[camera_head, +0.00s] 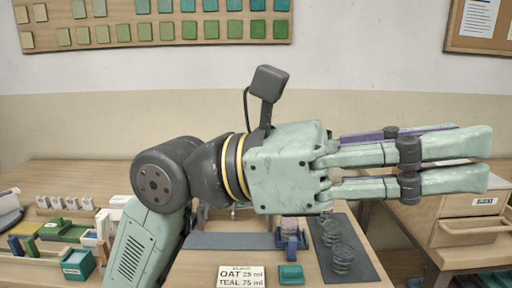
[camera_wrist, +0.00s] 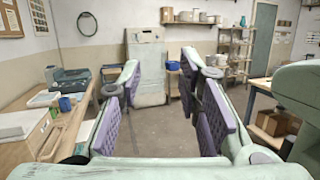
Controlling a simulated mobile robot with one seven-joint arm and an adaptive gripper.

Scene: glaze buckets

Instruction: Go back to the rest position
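My gripper (camera_head: 480,160) is stretched out level to the right, above the workbench (camera_head: 200,268) and past its right side in the picture. Its two fingers are apart with nothing between them. The wrist view also shows the open gripper (camera_wrist: 160,66), with purple ribbed pads facing each other and open floor beyond. My arm hides part of the bench's middle and back.
Below my arm are a dark mat (camera_head: 369,270) with greenish round stacked pieces (camera_head: 343,260), a blue holder (camera_head: 291,238), a teal block (camera_head: 290,274) and a recipe card (camera_head: 241,276). A drawer cabinet (camera_head: 470,228) stands right. Small boxes crowd the bench's left.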

